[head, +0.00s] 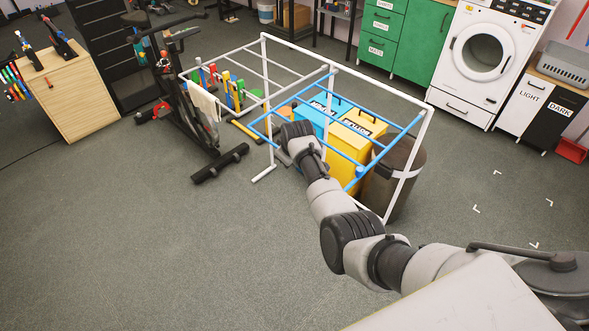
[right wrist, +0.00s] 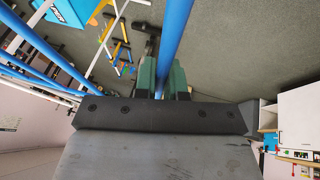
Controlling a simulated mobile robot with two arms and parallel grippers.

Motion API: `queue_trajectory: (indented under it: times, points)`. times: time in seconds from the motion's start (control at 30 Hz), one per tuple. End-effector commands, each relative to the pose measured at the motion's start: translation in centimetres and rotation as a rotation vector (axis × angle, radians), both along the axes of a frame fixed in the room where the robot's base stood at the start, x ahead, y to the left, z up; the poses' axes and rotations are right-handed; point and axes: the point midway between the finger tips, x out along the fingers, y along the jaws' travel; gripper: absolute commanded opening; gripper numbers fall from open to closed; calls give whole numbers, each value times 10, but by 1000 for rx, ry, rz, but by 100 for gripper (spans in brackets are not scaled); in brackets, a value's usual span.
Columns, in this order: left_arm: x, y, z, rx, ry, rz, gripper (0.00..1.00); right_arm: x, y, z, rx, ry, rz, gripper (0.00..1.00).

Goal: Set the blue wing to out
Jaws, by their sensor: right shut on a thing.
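The blue wing (head: 291,98) is a frame of blue bars on the near side of the white drying rack (head: 297,52). It stands out from the rack over the bins; its exact angle is hard to tell. In the right wrist view, a blue bar of the wing (right wrist: 175,32) runs between the green fingers of my right gripper (right wrist: 162,80), which is shut on it. In the head view my right wrist is at the wing's near edge and hides the fingers. My left gripper is not in view.
Under the wing stand a blue bin (head: 313,117), a yellow bin (head: 342,150) and a dark round bin (head: 402,172). The floor in front is clear.

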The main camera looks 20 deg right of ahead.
Motion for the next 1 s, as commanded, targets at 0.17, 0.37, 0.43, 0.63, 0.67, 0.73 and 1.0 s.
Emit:
queue_trajectory:
  times: [0.17, 0.37, 0.43, 0.63, 0.67, 0.73, 1.0]
  points:
    - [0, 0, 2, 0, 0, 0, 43, 7, 0, 8, 22, 11, 0, 0]
    - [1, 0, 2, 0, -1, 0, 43, 8, -1, 9, 26, 14, -1, 0]
    - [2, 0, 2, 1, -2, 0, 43, 8, -1, 9, 25, 13, -1, 0]
    - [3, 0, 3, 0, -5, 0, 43, 8, -1, 9, 23, 14, -1, 18]
    - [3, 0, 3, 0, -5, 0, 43, 8, -1, 9, 23, 14, -1, 23]
    - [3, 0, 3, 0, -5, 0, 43, 8, -1, 9, 24, 13, 0, 33]
    - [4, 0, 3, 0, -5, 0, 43, 8, -1, 10, 23, 12, 0, 35]
